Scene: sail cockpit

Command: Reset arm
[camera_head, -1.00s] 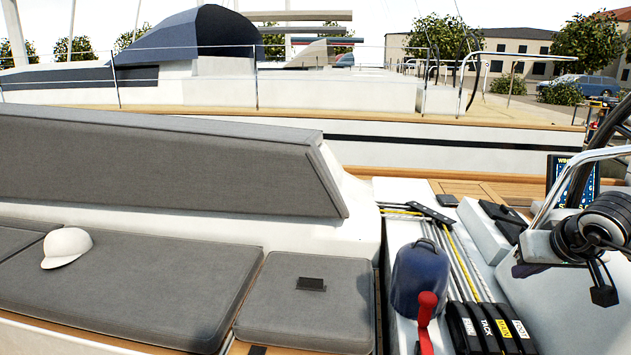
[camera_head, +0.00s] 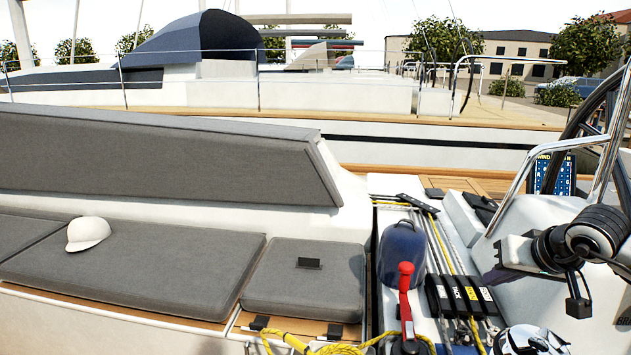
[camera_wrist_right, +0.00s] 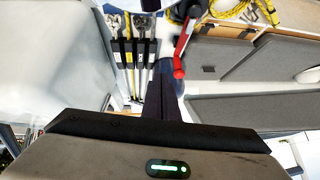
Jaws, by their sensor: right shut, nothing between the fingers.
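My right gripper (camera_head: 492,276) comes in from the right edge in the head view, in front of the white helm console. Its dark fingers are together and hold nothing. In the right wrist view its dark fingers (camera_wrist_right: 165,82) show as one closed block reaching up the middle, clear of the red-handled lever. My left gripper is in neither view.
A red-handled lever (camera_head: 405,290), a blue domed object (camera_head: 401,255), black rope clutches (camera_head: 460,295), a winch (camera_head: 530,341) and yellow rope (camera_head: 345,349) lie left and below. A steel rail (camera_head: 540,163) rises behind my right arm. A white cap (camera_head: 87,233) sits on grey cushions.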

